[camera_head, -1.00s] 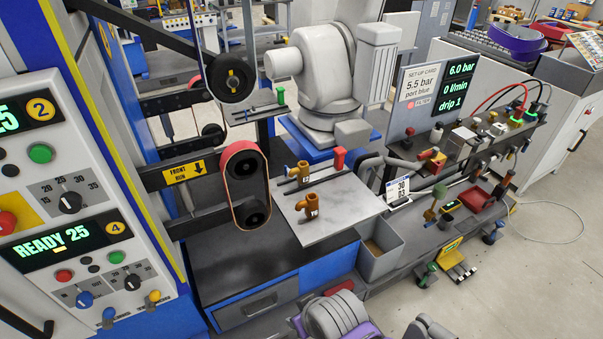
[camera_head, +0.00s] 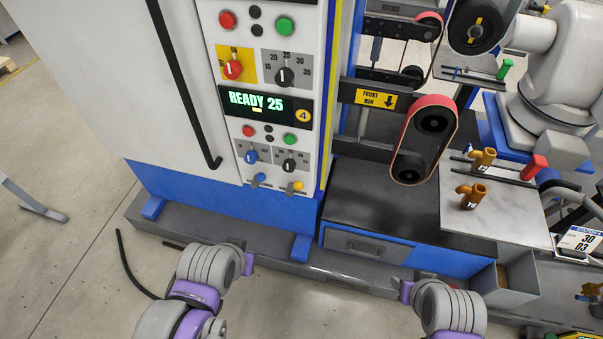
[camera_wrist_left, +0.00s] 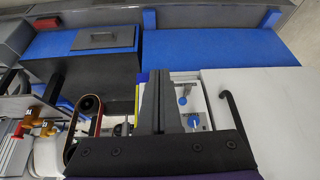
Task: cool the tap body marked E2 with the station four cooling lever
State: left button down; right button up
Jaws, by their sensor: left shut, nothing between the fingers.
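The station four panel shows READY 25 on its display (camera_head: 263,108). Below it are buttons, a blue knob (camera_head: 250,156), a black knob, a blue lever (camera_head: 258,180) and a yellow lever (camera_head: 293,187). Two brass tap bodies, one rear (camera_head: 482,160) and one front (camera_head: 471,195), stand on the pale plate right of the belt; their marks are too small to read surely. In the left wrist view my left gripper (camera_wrist_left: 160,76) is shut and empty, its fingers in front of the panel and partly hiding it. My right gripper is not in view, only my right arm.
A red-rimmed belt unit (camera_head: 427,145) stands between panel and plate. A red-handled part (camera_head: 533,167) is beside the tap bodies. A grey bin (camera_head: 505,280) sits at the plate's front. A dark handle (camera_head: 180,85) runs down the white cabinet door. The floor at left is mostly clear.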

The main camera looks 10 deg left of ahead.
pick_arm(q)
jog(key=w+a+f+m+t+y+b, duration=0.2)
jog(key=w+a+f+m+y+b, duration=0.1)
jog(key=w+f+m+y+b, duration=0.25)
jog(key=w+a+f+m+t+y+b, duration=0.1)
jog(key=w+a+f+m+y+b, duration=0.15)
jog(key=w+f+b, duration=0.4)
jog(key=w+d+f+m+t+y+b, duration=0.1)
jog(key=w+d+f+m+t+b, duration=0.1)
jog(key=d+m+t+b, duration=0.2)
jog(key=w+d+f+m+t+y+b, duration=0.1)
jog(key=w+d+f+m+t+b, duration=0.2)
jog(key=d+b, duration=0.4)
jog(key=m+t, duration=0.1)
jog(key=t, duration=0.1)
jog(key=shift+w+t, duration=0.25)
jog(key=shift+t, duration=0.15)
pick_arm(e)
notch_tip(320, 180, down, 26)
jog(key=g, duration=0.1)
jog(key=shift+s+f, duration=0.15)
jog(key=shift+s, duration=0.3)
pick_arm(q)
jog(key=shift+d, duration=0.1)
